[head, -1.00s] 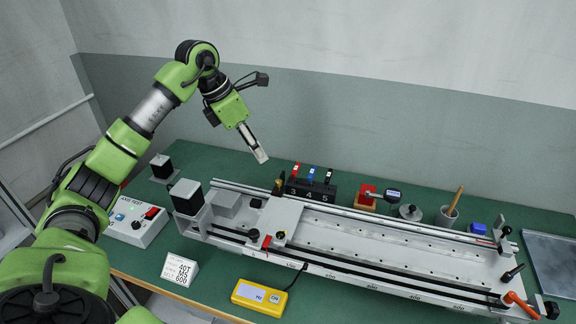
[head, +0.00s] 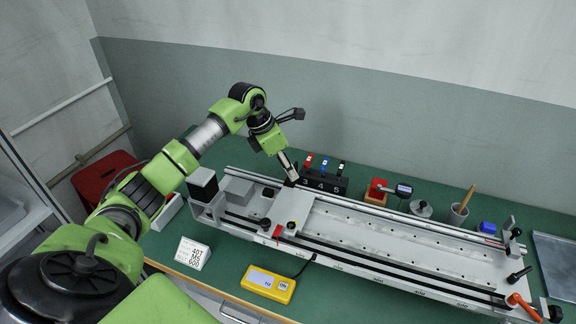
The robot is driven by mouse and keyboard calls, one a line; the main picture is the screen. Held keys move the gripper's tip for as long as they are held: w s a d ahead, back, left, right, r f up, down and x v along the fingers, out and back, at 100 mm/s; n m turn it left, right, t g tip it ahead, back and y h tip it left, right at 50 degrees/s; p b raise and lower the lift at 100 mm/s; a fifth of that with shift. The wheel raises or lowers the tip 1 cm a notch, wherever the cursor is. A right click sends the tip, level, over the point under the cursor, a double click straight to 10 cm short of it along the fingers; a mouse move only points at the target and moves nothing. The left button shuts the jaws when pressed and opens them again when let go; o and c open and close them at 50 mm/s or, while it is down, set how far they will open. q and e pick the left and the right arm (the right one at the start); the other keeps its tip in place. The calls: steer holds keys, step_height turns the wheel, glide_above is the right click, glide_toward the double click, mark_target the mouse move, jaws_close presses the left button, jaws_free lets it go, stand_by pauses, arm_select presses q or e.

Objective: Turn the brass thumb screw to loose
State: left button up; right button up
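My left gripper (head: 291,176) points down at the back edge of the gantry's carriage (head: 292,207), its tips at or just above the rear rail. The fingers look close together, but the gap between them is too small to judge. I cannot make out a brass thumb screw with certainty; the spot at the carriage's back edge is covered by the fingertips. A small dark knob with a yellowish part (head: 291,225) sits on the carriage's front. My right gripper is not in view.
A black block with red, blue and black-and-white tools (head: 325,182) stands close behind the gripper. A yellow meter (head: 269,284) and a white sign (head: 192,253) lie in front.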

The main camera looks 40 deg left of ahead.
arm_select(q)
steer(key=shift+w+f, duration=0.1)
steer(key=shift+f, duration=0.15)
jaws_close()
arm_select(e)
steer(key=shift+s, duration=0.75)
